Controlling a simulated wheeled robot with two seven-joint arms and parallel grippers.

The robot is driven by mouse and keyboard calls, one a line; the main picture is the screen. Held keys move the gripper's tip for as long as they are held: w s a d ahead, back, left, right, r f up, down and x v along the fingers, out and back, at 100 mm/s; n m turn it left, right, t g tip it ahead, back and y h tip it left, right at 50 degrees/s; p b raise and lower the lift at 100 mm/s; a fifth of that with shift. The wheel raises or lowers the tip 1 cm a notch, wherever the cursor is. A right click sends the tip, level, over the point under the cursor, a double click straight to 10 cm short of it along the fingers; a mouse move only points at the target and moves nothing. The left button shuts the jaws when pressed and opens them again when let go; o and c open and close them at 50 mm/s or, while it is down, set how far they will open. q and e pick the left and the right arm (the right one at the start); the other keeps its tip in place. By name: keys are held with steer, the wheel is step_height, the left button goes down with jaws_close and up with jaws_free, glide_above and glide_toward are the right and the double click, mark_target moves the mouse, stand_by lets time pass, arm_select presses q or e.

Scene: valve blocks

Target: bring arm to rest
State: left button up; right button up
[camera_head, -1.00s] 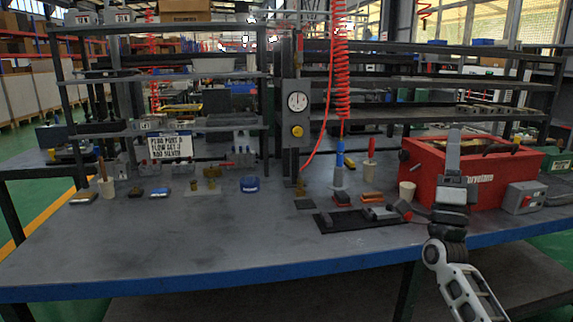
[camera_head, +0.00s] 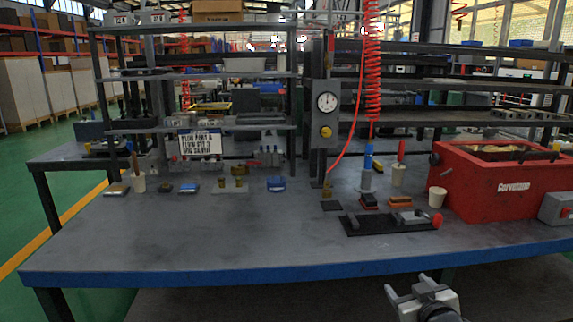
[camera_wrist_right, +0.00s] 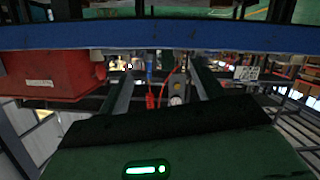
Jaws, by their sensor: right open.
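My right gripper (camera_head: 406,285) shows at the bottom of the head view, in front of and below the table's blue front edge. Its two fingers stand apart with nothing between them. In the right wrist view the fingers also stand apart (camera_wrist_right: 165,90), and the space between them is empty. My left gripper is in neither view.
The workbench (camera_head: 150,235) has a blue front edge, also seen in the wrist view (camera_wrist_right: 150,36). A red box (camera_head: 500,195), a dark mat (camera_head: 372,228), a white cup (camera_head: 437,197) and a gauge post (camera_head: 326,145) stand on it. The table's front left is clear.

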steer(key=s+a+f+g+y, duration=0.1)
steer(key=s+a+f, duration=0.2)
steer(key=s, duration=0.6)
steer(key=s+a+f+g+y, duration=0.1)
steer(key=s+a+f, duration=0.2)
steer(key=s, duration=0.7)
steer(key=s+a+f+g+y, duration=0.1)
steer(key=s+a+f+g, duration=0.1)
steer(key=s+a, duration=0.5)
steer(key=s+f, duration=0.1)
steer(key=s, duration=0.2)
steer(key=shift+f+m, duration=0.4)
